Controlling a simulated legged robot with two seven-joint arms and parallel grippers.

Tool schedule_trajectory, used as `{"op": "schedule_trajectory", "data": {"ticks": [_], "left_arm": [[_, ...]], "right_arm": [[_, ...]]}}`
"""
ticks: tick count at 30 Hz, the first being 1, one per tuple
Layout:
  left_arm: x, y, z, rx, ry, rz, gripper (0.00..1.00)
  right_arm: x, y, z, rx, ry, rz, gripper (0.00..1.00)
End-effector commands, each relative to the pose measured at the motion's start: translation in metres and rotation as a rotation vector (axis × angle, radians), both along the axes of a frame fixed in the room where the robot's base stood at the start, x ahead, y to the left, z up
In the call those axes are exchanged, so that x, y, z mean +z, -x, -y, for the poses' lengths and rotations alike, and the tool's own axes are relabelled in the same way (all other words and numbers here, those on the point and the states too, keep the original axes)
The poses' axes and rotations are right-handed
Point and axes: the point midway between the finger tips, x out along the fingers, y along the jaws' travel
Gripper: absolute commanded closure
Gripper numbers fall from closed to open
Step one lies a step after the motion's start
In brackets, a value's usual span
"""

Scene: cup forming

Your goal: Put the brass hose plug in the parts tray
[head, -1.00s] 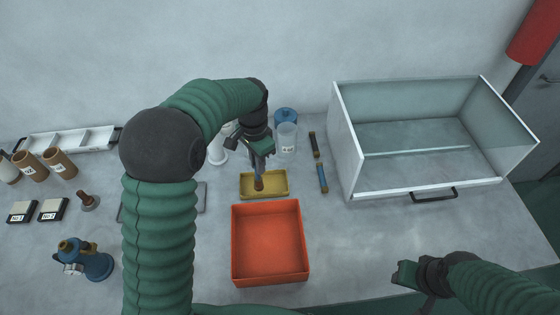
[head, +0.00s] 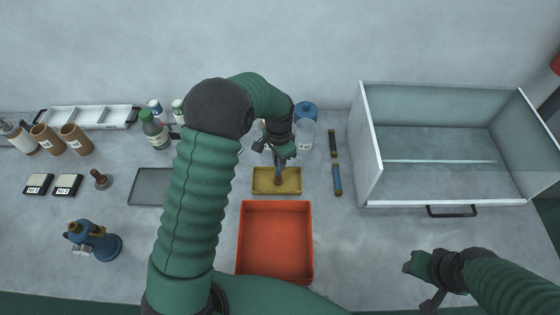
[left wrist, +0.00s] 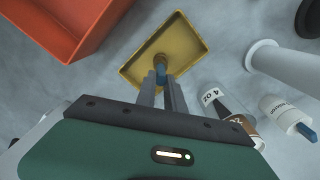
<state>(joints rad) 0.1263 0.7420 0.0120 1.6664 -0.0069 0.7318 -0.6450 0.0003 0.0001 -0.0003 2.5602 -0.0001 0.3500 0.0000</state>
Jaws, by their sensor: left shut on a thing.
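My left gripper (head: 279,160) points down over the yellow tray (head: 257,189), which I take for the parts tray. It is shut on a small brass-coloured piece with a bluish part, which I take for the brass hose plug (head: 278,180). In the left wrist view the plug (left wrist: 161,62) shows at the fingertips, over the near part of the tray (left wrist: 190,38). I cannot tell whether it touches the tray floor. My right gripper (head: 425,264) is low at the right, over the bench front; its jaws are unclear.
An orange bin (head: 243,245) stands just in front of the yellow tray. A clear jar (head: 306,135) and two short rods (head: 337,180) are close by on the right. A large glass-sided case (head: 430,205) fills the right. Bottles (head: 154,128) stand behind my left arm.

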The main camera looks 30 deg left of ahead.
Motion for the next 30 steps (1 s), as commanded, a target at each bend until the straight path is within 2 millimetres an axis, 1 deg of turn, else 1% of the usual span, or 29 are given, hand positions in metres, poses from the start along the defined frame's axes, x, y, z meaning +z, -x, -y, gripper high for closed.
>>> {"op": "schedule_trajectory", "data": {"ticks": [5,6,10,18,20,23,26,30], "left_arm": [[0.000,0.000,0.001,0.000,-0.002,0.004,1.00],[0.000,0.000,0.001,0.000,-0.002,0.003,0.82],[0.000,0.000,0.002,-0.001,-0.002,0.002,0.65],[0.000,-0.001,0.002,0.000,-0.002,0.002,0.65],[0.003,-0.001,0.001,0.000,-0.002,0.003,0.65],[0.015,-0.002,0.001,0.000,-0.002,0.007,0.65],[0.038,-0.002,0.001,0.000,-0.002,0.008,0.65],[0.076,-0.002,0.001,0.000,-0.002,0.009,0.65]], "right_arm": [[0.000,0.000,0.000,0.001,0.000,0.000,0.61],[0.000,0.000,0.000,0.001,0.000,0.000,0.61],[0.000,0.000,0.000,0.001,0.000,0.000,0.61],[0.000,0.000,0.000,0.000,0.000,0.000,0.61],[0.000,0.000,0.000,0.000,0.000,0.000,0.61],[-0.002,0.000,0.000,0.000,0.000,0.000,0.61],[-0.005,0.000,0.000,0.001,0.000,0.000,0.61],[-0.008,0.000,0.000,0.001,0.000,0.000,0.61]]}}
